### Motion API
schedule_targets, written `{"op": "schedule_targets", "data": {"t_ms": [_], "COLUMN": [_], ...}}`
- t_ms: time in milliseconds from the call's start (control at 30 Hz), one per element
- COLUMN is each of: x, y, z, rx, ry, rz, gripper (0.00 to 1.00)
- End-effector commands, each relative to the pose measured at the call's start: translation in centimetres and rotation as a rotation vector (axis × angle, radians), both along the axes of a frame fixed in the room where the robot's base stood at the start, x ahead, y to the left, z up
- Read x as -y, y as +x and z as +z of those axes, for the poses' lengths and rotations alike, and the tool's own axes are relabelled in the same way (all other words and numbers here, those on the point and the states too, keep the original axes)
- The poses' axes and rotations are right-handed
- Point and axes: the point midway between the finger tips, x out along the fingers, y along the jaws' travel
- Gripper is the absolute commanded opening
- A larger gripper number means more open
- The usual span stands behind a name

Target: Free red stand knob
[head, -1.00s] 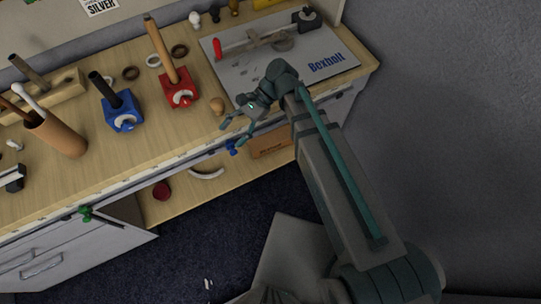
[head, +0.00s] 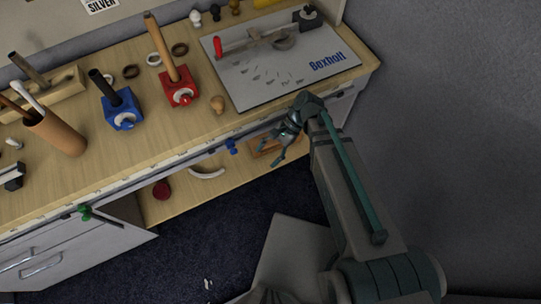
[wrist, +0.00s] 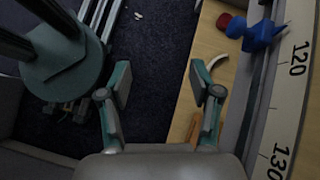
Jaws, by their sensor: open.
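The red stand (head: 178,88) is a red block on the table, with a wooden rod upright in it. A pale round knob (head: 183,98) shows on its front face. My gripper (head: 270,156) is open and empty, off the table's front edge, to the right of the red stand and nearer the camera. The wrist view shows its two fingers apart (wrist: 160,84) with only dark floor and a strip of wooden shelf beyond them. The red stand is not in the wrist view.
A blue stand (head: 121,117) with a dark rod is left of the red one. A grey board (head: 270,85) lies at the right. A blue clamp (head: 231,146) juts from the table's front edge; it also shows in the wrist view (wrist: 258,34).

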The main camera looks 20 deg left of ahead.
Motion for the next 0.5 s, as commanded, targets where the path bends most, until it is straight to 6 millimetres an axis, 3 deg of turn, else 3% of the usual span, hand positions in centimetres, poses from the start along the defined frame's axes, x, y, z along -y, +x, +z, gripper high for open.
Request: {"op": "schedule_targets", "data": {"t_ms": [500], "x": [1.03], "y": [0.00], "z": [-1.07], "rx": [0.012], "ry": [-0.010], "rz": [0.004], "gripper": [0.64]}}
